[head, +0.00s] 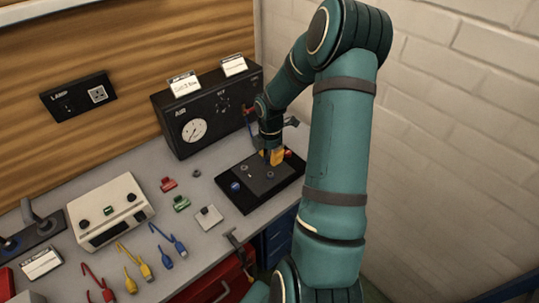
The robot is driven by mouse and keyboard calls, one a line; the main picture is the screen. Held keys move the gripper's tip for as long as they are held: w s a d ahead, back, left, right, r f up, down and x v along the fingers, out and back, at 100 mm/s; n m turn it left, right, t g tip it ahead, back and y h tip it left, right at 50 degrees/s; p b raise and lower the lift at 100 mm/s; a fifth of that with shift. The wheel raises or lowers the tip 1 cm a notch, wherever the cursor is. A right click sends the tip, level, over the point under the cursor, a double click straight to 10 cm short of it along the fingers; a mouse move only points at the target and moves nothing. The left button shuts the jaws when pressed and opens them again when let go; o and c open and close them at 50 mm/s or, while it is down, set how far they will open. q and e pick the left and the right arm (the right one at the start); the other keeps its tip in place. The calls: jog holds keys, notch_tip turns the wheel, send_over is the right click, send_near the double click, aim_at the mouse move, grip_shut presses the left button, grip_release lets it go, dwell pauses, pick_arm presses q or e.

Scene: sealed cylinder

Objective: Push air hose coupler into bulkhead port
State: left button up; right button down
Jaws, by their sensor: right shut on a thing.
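My right arm comes in from the right, and its gripper (271,151) points down over a black panel (240,203) on the bench. It is shut on a small orange-yellow piece (277,157), low over the back right part of the panel. I cannot tell for sure that this piece is the hose coupler, or whether it touches the panel. A black box marked AIR (168,131) with a white gauge stands behind. I cannot make out which fitting is the bulkhead port. My left gripper is not in view.
A pale instrument box (111,224) stands on the grey bench at the left. Red, yellow and blue cable pieces (161,252) lie along the front. Small red and green parts (181,203) lie in the middle. A brick wall (450,120) is at the right.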

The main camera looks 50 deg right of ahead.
aim_at(270, 174)
jog(key=shift+f, duration=0.15)
jog(key=shift+f+b, duration=0.35)
jog(key=shift+f, duration=0.75)
jog(key=shift+f+b, duration=1.25)
jog(key=shift+f, duration=0.4)
jog(key=shift+r+p, duration=0.1)
jog(key=shift+p, duration=0.35)
jog(key=shift+f+b, duration=0.35)
jog(key=shift+f, duration=0.25)
jog(key=c, duration=0.9)
grip_release()
jog(key=shift+o, duration=0.2)
jog(key=shift+r, duration=0.1)
